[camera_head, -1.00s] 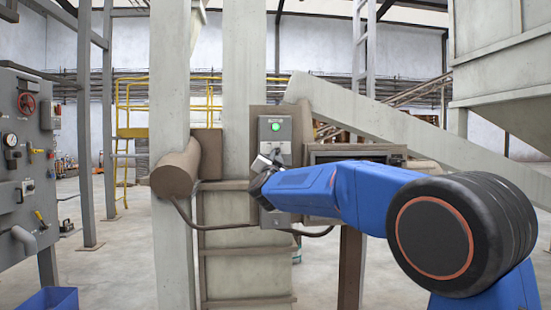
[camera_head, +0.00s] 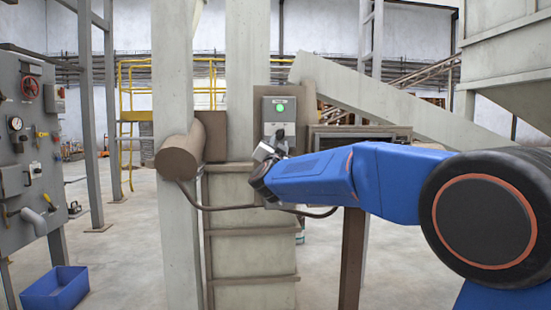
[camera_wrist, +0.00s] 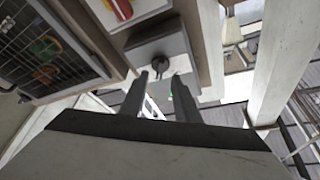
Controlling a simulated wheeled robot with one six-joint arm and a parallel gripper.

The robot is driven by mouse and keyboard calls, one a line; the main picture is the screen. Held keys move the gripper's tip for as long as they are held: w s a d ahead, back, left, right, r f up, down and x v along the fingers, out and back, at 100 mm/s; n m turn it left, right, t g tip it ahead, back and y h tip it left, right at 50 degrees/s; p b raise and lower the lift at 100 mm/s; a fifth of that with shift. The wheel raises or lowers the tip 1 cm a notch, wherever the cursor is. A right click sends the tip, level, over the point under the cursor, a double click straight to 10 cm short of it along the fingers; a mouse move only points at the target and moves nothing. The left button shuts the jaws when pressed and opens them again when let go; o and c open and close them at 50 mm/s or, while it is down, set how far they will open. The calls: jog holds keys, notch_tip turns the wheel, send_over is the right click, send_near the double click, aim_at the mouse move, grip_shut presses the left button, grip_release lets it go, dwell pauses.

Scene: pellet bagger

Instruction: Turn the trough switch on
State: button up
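A grey control box (camera_head: 268,106) with a lit green lamp (camera_head: 279,107) is mounted on the machine frame in the head view. Its small label is too small to read. My gripper (camera_head: 266,150) is in front of its lower part and hides it. In the wrist view a dark rotary knob (camera_wrist: 158,58) sits on a pale plate, just beyond the tips of my gripper (camera_wrist: 160,76). The two fingers are apart with nothing between them. I cannot tell whether a fingertip touches the knob, nor that this knob is the trough switch.
A red and yellow switch (camera_wrist: 121,8) is beside the knob plate. A mesh-covered opening (camera_wrist: 45,50) is at left in the wrist view. A brown cylinder (camera_head: 180,155) and hanging cables are left of the box. A gauge panel (camera_head: 30,150) and blue bin (camera_head: 56,288) stand far left.

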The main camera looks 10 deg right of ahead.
jog(key=v, duration=1.2)
jog(key=shift+s+d, duration=0.1)
jog(key=shift+s, duration=0.05)
jog(key=s+d+f+n+g+y, duration=0.1)
jog(key=s+d+f+n+g, duration=0.2)
jog(key=s+f, duration=0.9)
jog(key=s+d+f+n+g+y, duration=0.2)
jog(key=s+d+f+g, duration=0.6)
jog(key=s+f, duration=0.5)
jog(key=s+d+f+n+g+y, duration=0.1)
jog(key=s+d+f+n+g, duration=0.3)
jog(key=s+d+f, duration=0.5)
jog(key=s+f+g, duration=0.1)
jog(key=s+f, duration=0.2)
jog(key=s, duration=0.7)
jog(key=shift+d+f+g+y, duration=0.25)
jog(key=shift+f+g+y, duration=0.05)
jog(key=shift+f, duration=0.05)
